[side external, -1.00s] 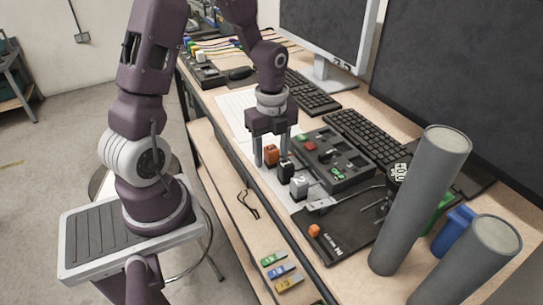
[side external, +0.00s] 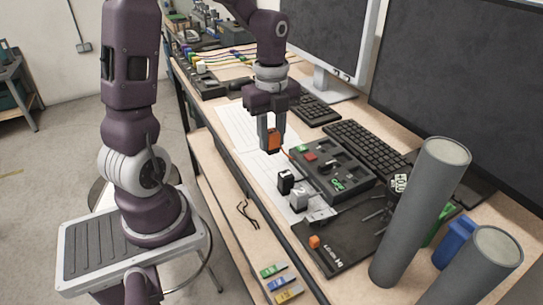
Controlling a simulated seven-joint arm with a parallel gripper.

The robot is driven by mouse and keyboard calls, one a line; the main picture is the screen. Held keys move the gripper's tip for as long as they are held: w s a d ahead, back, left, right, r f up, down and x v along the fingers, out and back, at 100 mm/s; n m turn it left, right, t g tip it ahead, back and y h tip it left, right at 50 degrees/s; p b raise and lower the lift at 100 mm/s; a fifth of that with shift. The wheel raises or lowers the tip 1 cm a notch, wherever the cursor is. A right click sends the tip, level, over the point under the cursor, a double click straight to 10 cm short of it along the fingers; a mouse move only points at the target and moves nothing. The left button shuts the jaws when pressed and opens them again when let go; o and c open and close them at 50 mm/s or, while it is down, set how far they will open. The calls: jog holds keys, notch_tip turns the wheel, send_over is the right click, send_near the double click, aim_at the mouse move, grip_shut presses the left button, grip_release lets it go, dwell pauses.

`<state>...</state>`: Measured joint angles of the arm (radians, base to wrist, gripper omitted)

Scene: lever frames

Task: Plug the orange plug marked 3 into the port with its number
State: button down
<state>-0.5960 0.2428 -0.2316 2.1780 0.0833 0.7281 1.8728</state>
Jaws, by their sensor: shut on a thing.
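My gripper (side external: 271,142) is shut on the orange plug (side external: 273,139) and holds it up in the air, above the paper sheets and to the left of the port block. Any number on the plug is too small to read. The dark port block (side external: 331,166) lies on the desk with a red piece (side external: 310,156) and green pieces (side external: 337,184) on it. The port numbers cannot be read. A black plug (side external: 286,181) and a grey-white plug marked 2 (side external: 299,194) stand on the desk in front of the block.
Two tall grey cylinders (side external: 421,210) (side external: 480,270) stand at the right front. A black mat (side external: 352,238) with a small orange cube (side external: 314,241) lies near the front edge. Keyboards (side external: 361,144) and monitors are behind the block. White paper (side external: 240,125) lies clear at the left.

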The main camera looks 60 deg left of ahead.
jog(key=w+d+r, duration=0.2)
jog(key=w+d, duration=1.1)
jog(key=w, duration=0.4)
jog(key=shift+s+a+f, duration=0.1)
jog(key=shift+a+f, duration=0.05)
jog(key=shift+f, duration=1.2)
jog(key=shift+s+a+f, duration=0.1)
jog(key=shift+f, duration=1.2)
jog(key=shift+f, duration=0.8)
jog(key=c, duration=0.7)
grip_release()
jog(key=shift+o, duration=0.2)
